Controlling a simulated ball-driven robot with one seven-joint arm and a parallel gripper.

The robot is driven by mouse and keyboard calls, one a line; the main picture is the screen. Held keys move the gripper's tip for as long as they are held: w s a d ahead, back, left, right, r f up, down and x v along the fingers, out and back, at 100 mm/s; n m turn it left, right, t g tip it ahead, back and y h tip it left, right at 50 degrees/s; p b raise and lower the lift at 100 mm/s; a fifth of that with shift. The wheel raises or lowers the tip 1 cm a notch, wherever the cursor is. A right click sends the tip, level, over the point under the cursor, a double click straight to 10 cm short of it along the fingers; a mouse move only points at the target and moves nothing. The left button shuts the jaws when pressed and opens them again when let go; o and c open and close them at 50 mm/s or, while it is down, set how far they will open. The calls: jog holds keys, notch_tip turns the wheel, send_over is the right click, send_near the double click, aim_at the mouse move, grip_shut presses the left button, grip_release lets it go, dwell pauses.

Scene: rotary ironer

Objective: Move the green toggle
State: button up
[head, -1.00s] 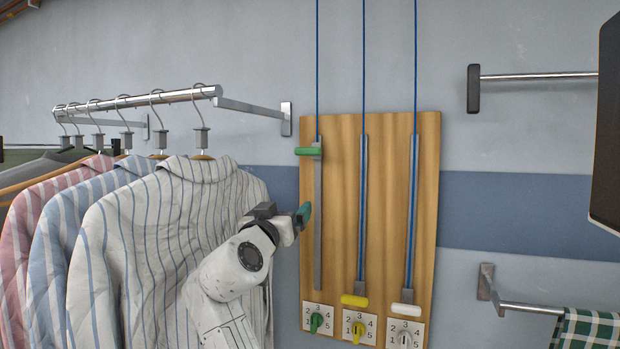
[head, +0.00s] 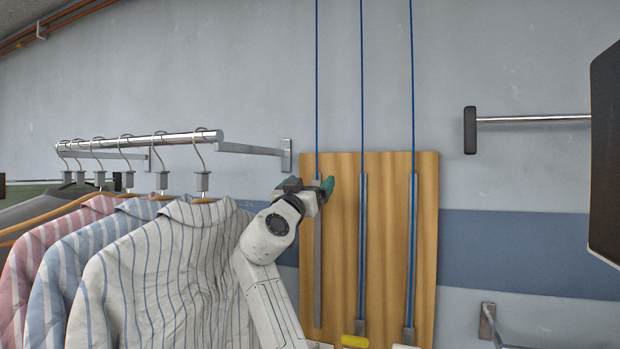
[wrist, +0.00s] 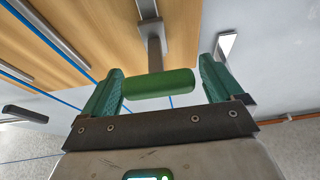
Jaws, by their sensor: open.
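The green toggle (wrist: 158,84) is a green cylindrical bar on a grey stem, seen in the wrist view between the two teal fingers of my gripper (wrist: 161,76). Its ends come close to both fingers; I cannot tell whether they touch. In the head view my gripper (head: 322,187) is at the top of the leftmost grey rail (head: 318,270) on the wooden board (head: 340,210). There it hides the green toggle. The jaws are open.
The yellow handle (head: 354,341) and white handle (head: 405,347) sit low on the other rails. Striped shirts (head: 160,270) hang from a rack (head: 140,142) close left of my arm. A dark panel (head: 606,150) stands at the right edge.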

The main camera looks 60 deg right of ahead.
jog(key=shift+d+r, duration=0.1)
jog(key=shift+d, duration=0.3)
jog(key=c, duration=1.4)
notch_tip(320, 180, down, 35)
jog(key=b, duration=3.2)
jog(key=shift+r, duration=0.2)
jog(key=shift+f, duration=0.15)
jog(key=o, duration=1.4)
jog(key=shift+r, duration=0.2)
jog(key=shift+a, duration=0.15)
